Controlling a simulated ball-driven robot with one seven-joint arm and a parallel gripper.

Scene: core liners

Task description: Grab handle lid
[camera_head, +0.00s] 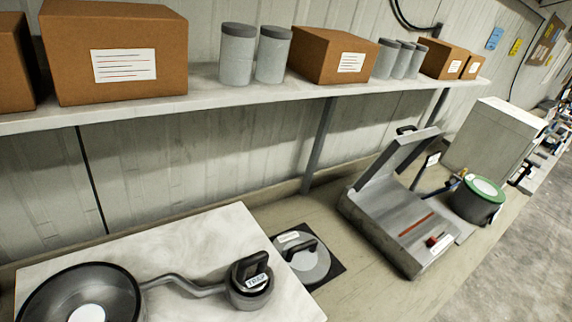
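A round grey lid (313,268) with a black arched handle (300,246) and a small white label lies on a black square mat (334,272) on the bench. Just left of it, a small dark canister (247,297) marked "TRAP" has its own black handle on top (249,268). It stands on a pale slab (195,235), joined by a bent grey pipe (190,288) to a dark round pan (121,294) at the lower left. The pan is cut by the frame edge. My gripper is not in view.
A shelf (215,97) with cardboard boxes (115,30) and grey cylinders (237,62) runs above the bench. Right of the lid stands an open grey case (395,240) with a raised cover. Beyond are a green-rimmed pot (476,203) and a grey box (493,135).

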